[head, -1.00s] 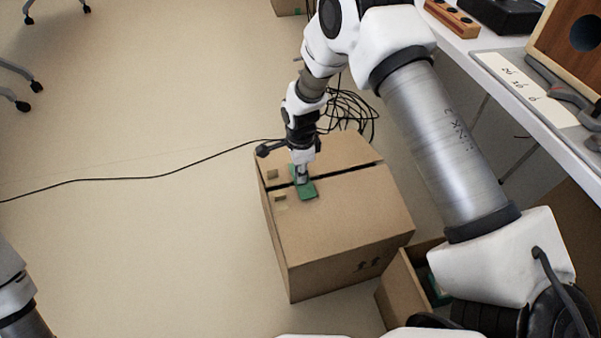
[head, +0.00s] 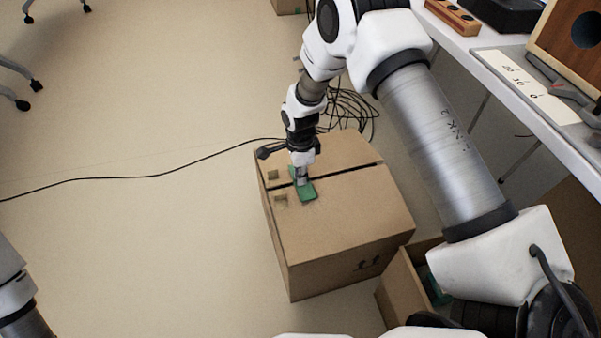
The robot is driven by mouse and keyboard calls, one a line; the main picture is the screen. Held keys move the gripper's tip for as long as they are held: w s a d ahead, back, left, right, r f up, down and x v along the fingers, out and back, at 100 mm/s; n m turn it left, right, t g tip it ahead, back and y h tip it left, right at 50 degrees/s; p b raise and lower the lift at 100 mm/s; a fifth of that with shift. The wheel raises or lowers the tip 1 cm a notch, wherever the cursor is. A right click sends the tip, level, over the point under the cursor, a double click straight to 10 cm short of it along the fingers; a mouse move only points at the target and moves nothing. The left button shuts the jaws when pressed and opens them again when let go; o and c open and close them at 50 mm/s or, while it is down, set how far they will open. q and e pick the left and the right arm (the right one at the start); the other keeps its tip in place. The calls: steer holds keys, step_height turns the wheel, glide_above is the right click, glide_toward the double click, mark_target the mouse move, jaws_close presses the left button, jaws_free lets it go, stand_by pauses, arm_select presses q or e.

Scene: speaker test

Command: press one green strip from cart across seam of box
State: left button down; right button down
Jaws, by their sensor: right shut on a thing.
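A closed cardboard box (head: 345,225) stands on the floor in the middle of the head view, with a dark seam (head: 345,173) running across its top. A green strip (head: 306,191) lies across the seam near the box's left end. My right gripper (head: 302,180) points down at the strip from above and is shut on it; the fingertips are small and partly hidden. Only a piece of my left arm shows at the lower left edge; its gripper is out of view. I cannot make out the cart for certain.
A smaller open carton (head: 402,289) with something green inside stands right of the box. A coil of black cable (head: 350,108) lies behind the box, one strand running left. A white table (head: 520,105) with several items is at right.

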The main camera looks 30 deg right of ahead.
steer(key=shift+f+b, duration=0.6)
steer(key=shift+f, duration=1.6)
steer(key=c, duration=1.2)
jaws_free()
steer(key=shift+o, duration=0.2)
step_height(320, 180, up, 8)
steer(key=p, duration=0.8)
steer(key=shift+r, duration=0.1)
steer(key=shift+s, duration=0.1)
